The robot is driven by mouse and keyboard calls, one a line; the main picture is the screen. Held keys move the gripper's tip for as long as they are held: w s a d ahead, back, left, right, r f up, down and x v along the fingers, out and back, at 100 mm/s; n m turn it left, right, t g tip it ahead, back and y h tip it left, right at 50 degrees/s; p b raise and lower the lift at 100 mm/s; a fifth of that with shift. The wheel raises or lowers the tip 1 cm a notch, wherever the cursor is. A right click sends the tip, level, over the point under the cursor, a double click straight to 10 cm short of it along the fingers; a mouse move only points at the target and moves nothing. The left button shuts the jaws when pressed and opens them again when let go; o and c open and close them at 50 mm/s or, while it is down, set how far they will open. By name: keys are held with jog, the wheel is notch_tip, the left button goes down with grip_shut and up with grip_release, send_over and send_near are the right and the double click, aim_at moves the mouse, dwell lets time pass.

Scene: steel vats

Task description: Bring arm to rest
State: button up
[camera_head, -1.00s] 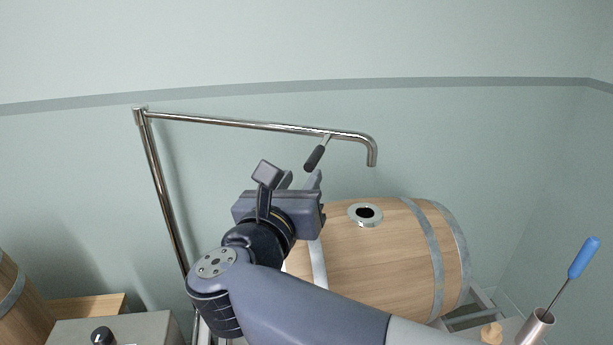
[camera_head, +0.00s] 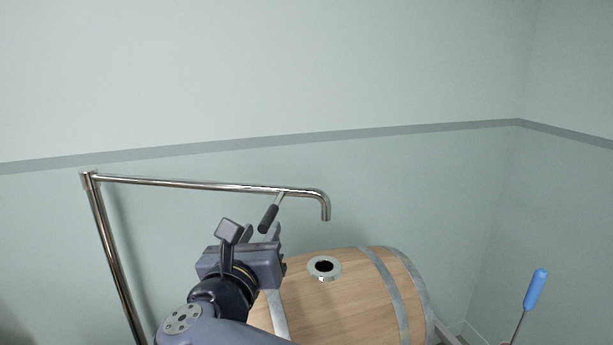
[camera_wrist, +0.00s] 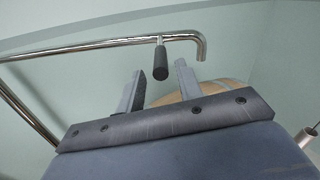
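My gripper (camera_head: 267,233) is raised in front of the barrel and just below the steel pipe. In the wrist view my gripper (camera_wrist: 160,84) shows its two fingers wide apart, with nothing held between them. In the head view the lever (camera_head: 269,218) is just above the fingers.
A steel swing pipe (camera_head: 200,184) runs from a post at left to a downturned spout. A wooden barrel (camera_head: 340,310) with an open bung hole (camera_head: 324,267) lies at right. A blue-handled tool (camera_head: 536,289) stands at far right. The wall behind is bare.

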aim_at(271, 211)
jog(key=w, duration=0.2)
jog(key=w+p, duration=0.1)
jog(key=w, duration=0.1)
jog(key=w+d, duration=0.1)
jog(key=w, duration=0.2)
jog(key=shift+p, duration=0.35)
